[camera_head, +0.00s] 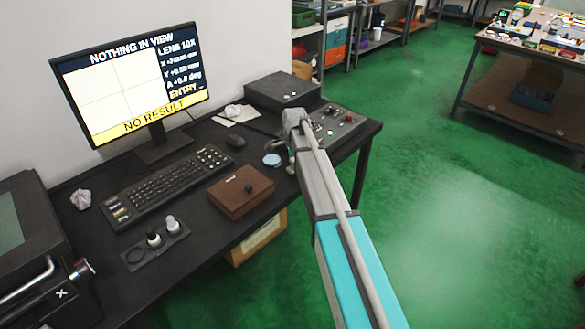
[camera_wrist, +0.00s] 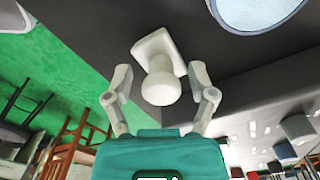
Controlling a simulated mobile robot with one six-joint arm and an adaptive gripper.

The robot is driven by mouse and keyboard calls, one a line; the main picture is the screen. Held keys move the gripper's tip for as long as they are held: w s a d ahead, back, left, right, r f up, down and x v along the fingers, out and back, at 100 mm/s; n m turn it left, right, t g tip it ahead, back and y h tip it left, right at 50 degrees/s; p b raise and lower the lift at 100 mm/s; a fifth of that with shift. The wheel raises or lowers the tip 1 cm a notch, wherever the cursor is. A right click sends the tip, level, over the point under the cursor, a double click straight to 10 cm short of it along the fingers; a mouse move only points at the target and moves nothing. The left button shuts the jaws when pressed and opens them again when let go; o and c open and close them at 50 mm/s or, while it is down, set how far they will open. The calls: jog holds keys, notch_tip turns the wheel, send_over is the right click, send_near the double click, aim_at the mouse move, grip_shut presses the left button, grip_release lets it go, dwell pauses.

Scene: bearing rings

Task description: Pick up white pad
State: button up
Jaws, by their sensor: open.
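The white pad (camera_wrist: 153,44) shows in the wrist view as a pale squarish plate with a round knob (camera_wrist: 160,82) facing the camera. It lies on the dark table top. My gripper (camera_wrist: 160,78) is open, with one finger on each side of the knob and a visible gap to each. In the head view my gripper (camera_head: 291,160) is small at the end of my arm, low over the right part of the table. The pad cannot be made out there; my arm seems to hide it.
A pale round disc (camera_head: 272,159) lies just left of my gripper. The table's front edge is close, with green floor beyond.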

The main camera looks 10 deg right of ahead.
grip_shut()
jog(key=shift+r, duration=0.15)
dwell(0.4)
notch_tip(320, 180, up, 3)
jog(key=p, duration=0.3)
jog(key=s+r+p, duration=0.9)
jog(key=s+p, duration=0.1)
jog(key=s, duration=0.4)
jog(key=shift+d+r, duration=0.25)
jog(key=shift+r, duration=0.1)
jog(key=c, duration=0.7)
grip_release()
jog(key=c, duration=0.3)
